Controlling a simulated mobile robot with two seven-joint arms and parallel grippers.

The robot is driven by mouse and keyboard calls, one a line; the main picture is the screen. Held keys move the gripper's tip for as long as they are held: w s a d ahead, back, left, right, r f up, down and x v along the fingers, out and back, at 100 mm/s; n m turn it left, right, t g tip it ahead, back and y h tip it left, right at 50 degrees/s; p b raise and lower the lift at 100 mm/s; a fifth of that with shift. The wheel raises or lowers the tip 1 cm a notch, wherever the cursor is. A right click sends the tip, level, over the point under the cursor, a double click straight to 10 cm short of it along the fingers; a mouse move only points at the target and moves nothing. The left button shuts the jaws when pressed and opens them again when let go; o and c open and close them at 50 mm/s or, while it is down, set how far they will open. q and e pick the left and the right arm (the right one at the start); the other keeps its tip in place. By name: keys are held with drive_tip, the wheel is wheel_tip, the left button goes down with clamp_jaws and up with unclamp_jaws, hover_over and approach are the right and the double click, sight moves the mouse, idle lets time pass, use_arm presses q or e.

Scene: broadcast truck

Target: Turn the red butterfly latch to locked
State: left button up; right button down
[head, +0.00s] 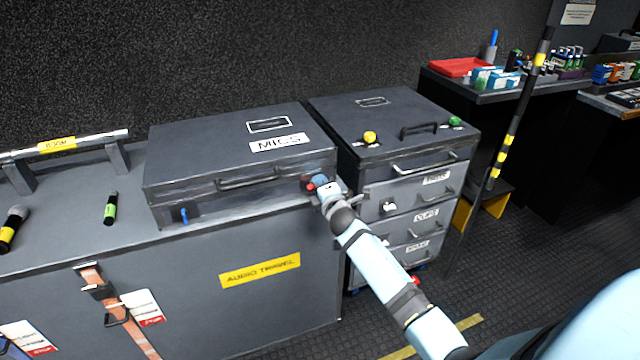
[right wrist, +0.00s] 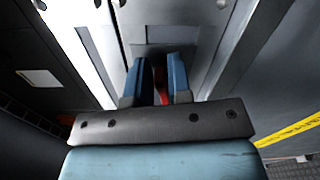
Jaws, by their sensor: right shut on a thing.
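The red butterfly latch (head: 310,187) is on the front right of the dark grey case labelled MICS (head: 215,141), mostly hidden by my right gripper (head: 317,182). In the right wrist view the gripper's two blue fingers (right wrist: 156,75) stand on either side of the red latch (right wrist: 161,84), shut on it. Only a thin red strip shows between them, so the latch's angle cannot be told. A blue latch (head: 184,215) shows on the front left of the same case. My left gripper is not in view.
The case stands on a grey trunk (head: 285,308) labelled audio, with a green-banded microphone (head: 110,208) to its left. A drawer cabinet (head: 409,167) with yellow and green knobs on top is close on the right. A black and yellow pole (head: 514,115) stands beyond.

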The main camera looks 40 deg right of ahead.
drive_tip(key=shift+f+m, duration=0.2)
drive_tip(key=shift+m, duration=0.9)
drive_tip(key=c, duration=1.2)
unclamp_jaws()
drive_tip(key=shift+c, duration=0.2)
drive_tip(key=shift+s, duration=0.1)
use_arm(q)
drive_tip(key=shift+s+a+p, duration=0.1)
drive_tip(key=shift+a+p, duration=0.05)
drive_tip(key=shift+p, duration=0.7)
use_arm(e)
drive_tip(key=v, duration=1.3)
drive_tip(key=shift+s, duration=0.35)
